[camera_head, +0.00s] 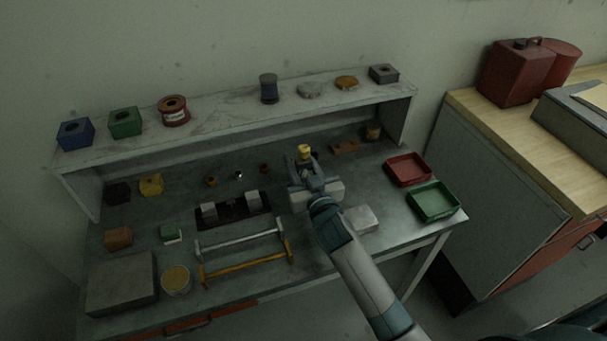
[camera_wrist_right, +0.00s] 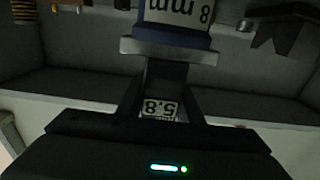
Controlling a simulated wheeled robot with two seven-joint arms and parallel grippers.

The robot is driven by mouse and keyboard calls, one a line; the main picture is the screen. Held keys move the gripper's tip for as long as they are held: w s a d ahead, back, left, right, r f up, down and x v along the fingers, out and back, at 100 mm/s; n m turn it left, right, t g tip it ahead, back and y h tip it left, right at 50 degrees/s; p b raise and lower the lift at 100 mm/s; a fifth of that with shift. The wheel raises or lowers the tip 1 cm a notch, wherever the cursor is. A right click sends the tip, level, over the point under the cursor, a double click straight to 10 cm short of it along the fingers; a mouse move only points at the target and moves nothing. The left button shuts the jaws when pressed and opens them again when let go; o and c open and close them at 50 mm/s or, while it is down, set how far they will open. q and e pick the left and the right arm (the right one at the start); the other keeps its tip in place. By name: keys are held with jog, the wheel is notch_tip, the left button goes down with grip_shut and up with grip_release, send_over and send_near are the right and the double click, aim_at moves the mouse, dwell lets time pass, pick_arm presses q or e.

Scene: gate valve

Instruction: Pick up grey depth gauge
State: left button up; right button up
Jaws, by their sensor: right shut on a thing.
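My right gripper (camera_head: 303,171) is over the back middle of the bench, shut on a grey piece taken to be the grey depth gauge. In the right wrist view my right gripper (camera_wrist_right: 160,90) has dark fingers around a dark grey stem, with a light grey crosspiece (camera_wrist_right: 170,46) past the tips. A small "5.8" label (camera_wrist_right: 160,108) shows between the fingers. A white-and-blue part marked "8 mm" (camera_wrist_right: 178,15) lies beyond; I cannot tell whether it belongs to the held piece. A yellow-topped part (camera_head: 304,151) shows at the fingertips. My left gripper is not in view.
A raised shelf (camera_head: 222,108) with blocks and spools runs behind the bench. Red (camera_head: 408,169) and green (camera_head: 433,201) trays are at the right. A grey slab (camera_head: 360,219) lies beside my right arm.

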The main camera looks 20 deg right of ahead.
notch_tip(320, 180, up, 4)
jog(key=shift+r+b, duration=0.2)
jog(key=shift+b, duration=0.55)
jog(key=s+d+r+b, duration=0.2)
jog(key=s+d+r, duration=0.4)
jog(key=d, duration=0.4)
jog(key=shift+r, duration=0.35)
jog(key=shift+s, duration=0.1)
jog(key=shift+b, duration=0.3)
